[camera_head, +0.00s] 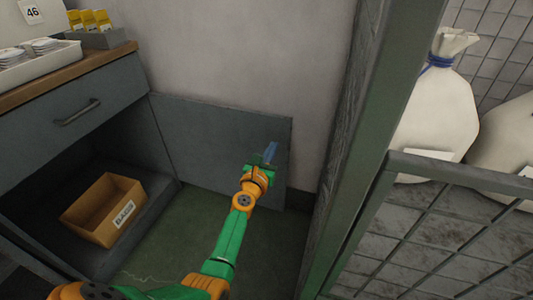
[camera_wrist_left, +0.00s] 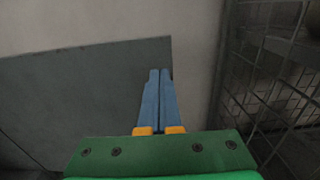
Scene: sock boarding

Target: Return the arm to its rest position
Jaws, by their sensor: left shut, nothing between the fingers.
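My left arm, green and orange, reaches from the bottom of the head view toward an open grey cabinet door (camera_head: 215,140). My left gripper (camera_head: 271,150) is at the door's right part, near its upper right corner. In the left wrist view the blue fingers of the left gripper (camera_wrist_left: 158,75) lie together, shut and empty, in front of the same door (camera_wrist_left: 80,100) near its top right corner. I cannot tell whether the fingers touch the door. My right gripper is not in view.
The open cabinet holds a cardboard box (camera_head: 92,212) labelled BAGS. Above it is a drawer with a handle (camera_head: 78,112) and a counter with a white tray (camera_head: 40,65). A green post (camera_head: 375,150) and a metal mesh rail (camera_head: 450,172) with white sacks (camera_head: 437,110) stand at right.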

